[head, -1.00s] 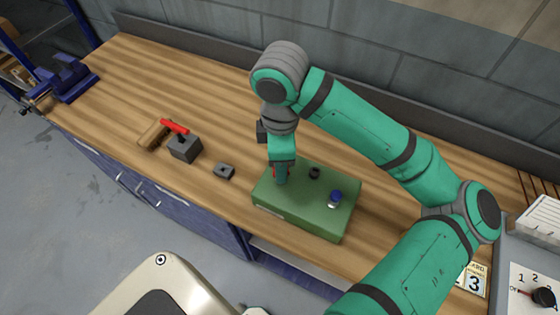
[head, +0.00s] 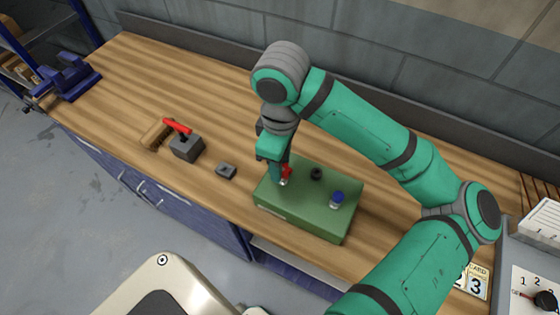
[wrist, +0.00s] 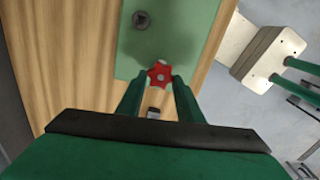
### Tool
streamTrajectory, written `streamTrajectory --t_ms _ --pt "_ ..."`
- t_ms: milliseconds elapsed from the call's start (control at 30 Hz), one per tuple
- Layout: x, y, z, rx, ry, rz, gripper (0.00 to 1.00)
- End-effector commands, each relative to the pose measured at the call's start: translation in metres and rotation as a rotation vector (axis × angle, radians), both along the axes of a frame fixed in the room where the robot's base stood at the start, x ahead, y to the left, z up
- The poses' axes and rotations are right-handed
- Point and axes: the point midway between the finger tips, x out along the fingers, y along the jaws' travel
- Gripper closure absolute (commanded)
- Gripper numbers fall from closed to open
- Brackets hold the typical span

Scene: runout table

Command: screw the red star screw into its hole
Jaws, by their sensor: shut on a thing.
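The red star screw (wrist: 160,75) is between my two fingertips in the wrist view, and it also shows red beside the fingers in the head view (head: 287,171). My gripper (wrist: 161,80) is shut on it, pointing down at the left part of the green block (head: 306,218). The screw appears upright, with a pale part below its red head. Its lower end and hole are hidden, so I cannot tell how deep it sits. The green block also fills the top of the wrist view (wrist: 196,30).
On the block are a black round piece (head: 316,174) and a blue-capped screw (head: 337,199). Left of it lie a small grey block (head: 226,171) and a dark block with a red handle (head: 186,148). A blue vise (head: 70,78) is far left.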

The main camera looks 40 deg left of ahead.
Motion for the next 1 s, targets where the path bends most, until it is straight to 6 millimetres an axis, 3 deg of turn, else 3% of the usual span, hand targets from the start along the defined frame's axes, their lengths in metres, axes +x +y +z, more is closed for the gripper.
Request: streamTrajectory --t_ms 167,533,1000 --pt "0.0031 -0.0029 0.0004 0.000 -0.003 -0.040 0.96" --pt "0.0047 -0.0025 0.0001 -0.008 -0.005 -0.380 0.96" --pt "0.0052 -0.0021 0.0001 -0.008 -0.007 -0.473 0.96"
